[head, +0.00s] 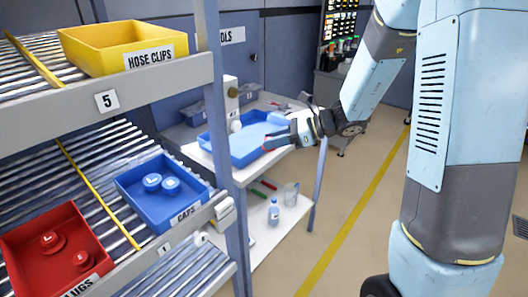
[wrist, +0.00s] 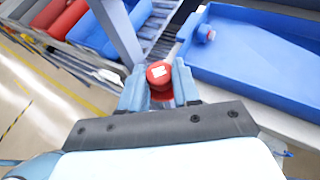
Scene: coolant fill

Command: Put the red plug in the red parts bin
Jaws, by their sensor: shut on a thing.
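My gripper (head: 274,139) is shut on a red plug (wrist: 159,74), seen between the two fingertips in the wrist view, with a pale mark on its top. In the head view the gripper is by the right side of the blue tray on the bench, and the plug is mostly hidden. The red parts bin (head: 28,228) is at the lower left of the head view, on the lower roller shelf, with a partly cut-off label ending in "LUGS". Two red plugs (head: 53,243) marked L lie in it. A red bin (wrist: 68,18) also shows at the wrist view's top left.
A blue CAPS bin (head: 140,188) with two blue caps stands right of the red bin. A yellow HOSE CLIPS bin (head: 85,42) is on the shelf above. A rack post (head: 222,130) stands between the bins and the bench's blue tray (head: 250,157).

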